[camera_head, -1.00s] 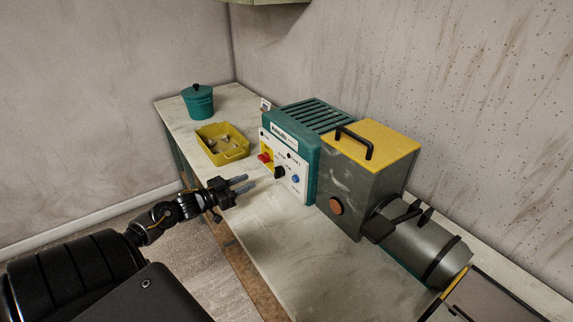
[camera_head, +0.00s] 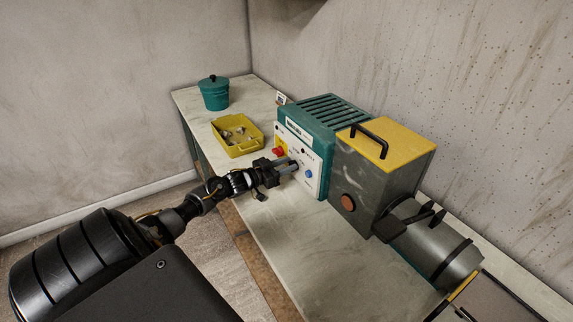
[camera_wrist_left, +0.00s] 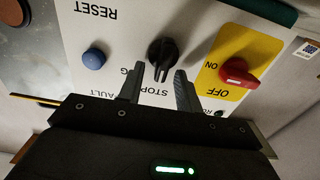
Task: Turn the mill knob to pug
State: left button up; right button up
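The black mill knob (camera_wrist_left: 163,50) sits on the white control panel (camera_wrist_left: 125,30) of the teal mill housing (camera_head: 330,118). In the left wrist view the panel is upside down, and the knob's narrow end points down toward the word STOP. A label ending in G is partly covered by a finger. My left gripper (camera_head: 291,165) is in front of the panel. In the wrist view its two fingers (camera_wrist_left: 159,88) are apart, with the knob lined up between their tips; contact cannot be told. The gripper largely hides the knob in the head view. My right gripper is not in view.
A red switch (camera_wrist_left: 236,73) on a yellow plate and a blue RESET button (camera_wrist_left: 94,58) flank the knob. A yellow tray (camera_head: 240,149) and teal lidded pot (camera_head: 214,94) stand behind the gripper on the bench (camera_head: 310,245). The grey mill body (camera_head: 375,170) is right.

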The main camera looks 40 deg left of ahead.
pick_arm(q)
jog(key=shift+w, duration=0.1)
jog(key=shift+c, duration=0.3)
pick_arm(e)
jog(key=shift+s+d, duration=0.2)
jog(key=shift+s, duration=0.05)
pick_arm(q)
grip_shut()
jog(key=shift+d+f+m+b, duration=0.15)
jog(key=shift+m+b, duration=0.3)
jog(key=shift+m, duration=0.9)
jog(key=shift+d+m+b, duration=0.25)
jog(key=shift+m+b, duration=0.2)
jog(key=shift+m, duration=0.85)
jog(key=shift+d+f+m+b, duration=0.15)
jog(key=shift+m+b, duration=0.3)
jog(key=shift+m, duration=0.9)
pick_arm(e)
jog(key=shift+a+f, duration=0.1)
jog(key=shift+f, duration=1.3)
pick_arm(q)
jog(key=shift+r, duration=0.1)
jog(key=shift+o, duration=0.3)
grip_release()
